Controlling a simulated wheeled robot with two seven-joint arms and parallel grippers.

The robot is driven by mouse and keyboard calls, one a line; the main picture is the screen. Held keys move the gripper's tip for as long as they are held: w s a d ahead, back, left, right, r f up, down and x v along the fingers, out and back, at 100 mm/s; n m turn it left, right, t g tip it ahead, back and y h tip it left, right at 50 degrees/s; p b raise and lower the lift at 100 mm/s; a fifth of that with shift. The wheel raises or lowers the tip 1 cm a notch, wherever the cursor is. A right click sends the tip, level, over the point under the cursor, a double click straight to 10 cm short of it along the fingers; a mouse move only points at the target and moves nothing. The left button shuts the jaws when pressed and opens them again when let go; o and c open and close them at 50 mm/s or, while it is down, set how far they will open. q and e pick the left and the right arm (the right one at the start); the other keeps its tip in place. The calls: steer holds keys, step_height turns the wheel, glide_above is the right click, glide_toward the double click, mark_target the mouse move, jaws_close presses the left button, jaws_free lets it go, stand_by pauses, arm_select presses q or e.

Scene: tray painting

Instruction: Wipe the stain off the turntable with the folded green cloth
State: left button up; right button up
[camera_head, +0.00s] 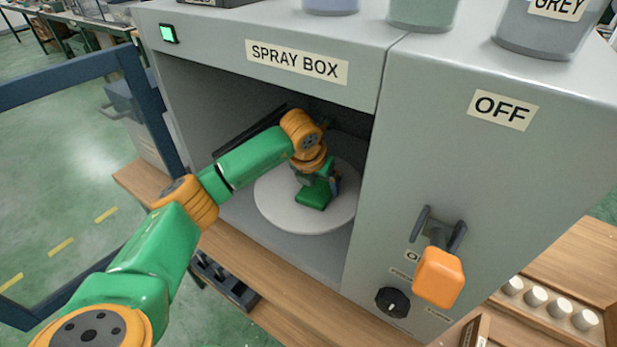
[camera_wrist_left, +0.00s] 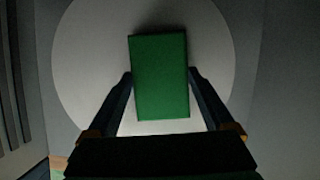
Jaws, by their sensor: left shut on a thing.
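The folded green cloth (camera_head: 313,198) is a thick green block inside the spray box, over the pale round turntable (camera_head: 273,206). My left gripper (camera_head: 319,182) reaches into the box and is shut on the cloth. In the left wrist view, the cloth (camera_wrist_left: 160,90) sits between the two dark fingers of the left gripper (camera_wrist_left: 160,82), with the turntable (camera_wrist_left: 85,70) behind it. I cannot tell whether the cloth touches the turntable. No stain shows on the visible part of the disc; the cloth and gripper hide some of it. My right gripper is not in view.
The grey spray box (camera_head: 330,20) surrounds my left forearm, with its opening facing me. A dark blue door frame (camera_head: 155,110) stands at the left. An orange-handled lever (camera_head: 440,277) and a black knob (camera_head: 392,302) stick out at the right. Containers stand on top.

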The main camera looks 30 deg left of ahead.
mark_target(330, 193)
arm_select(q)
steer(key=shift+s+d, duration=0.15)
steer(key=shift+d, duration=1.8)
steer(key=shift+a+f+b, duration=0.1)
steer(key=shift+a+b, duration=0.3)
steer(key=shift+a, duration=1.2)
steer(key=shift+w+a, duration=0.2)
steer(key=shift+a, duration=0.85)
steer(key=shift+w+a, duration=0.15)
steer(key=shift+a, duration=2.5)
steer(key=shift+r, duration=0.2)
